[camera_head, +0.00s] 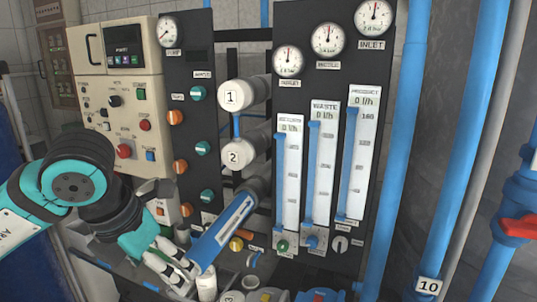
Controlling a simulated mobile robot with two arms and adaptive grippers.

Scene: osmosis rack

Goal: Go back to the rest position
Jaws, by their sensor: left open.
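My left gripper (178,268) is at the lower left, in front of the lower part of the osmosis rack. Its arm comes in from the left edge. The gripper is open, with its pale fingers pointing down and to the right. My right gripper does not show.
A beige control box (118,95) with knobs stands behind my arm. A dark panel (262,160) carries gauges and flow meters (322,175). White tanks marked 1 (240,95) and 2 (240,155) sit between. Blue pipes (405,150) and a red valve handle (518,227) stand at the right.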

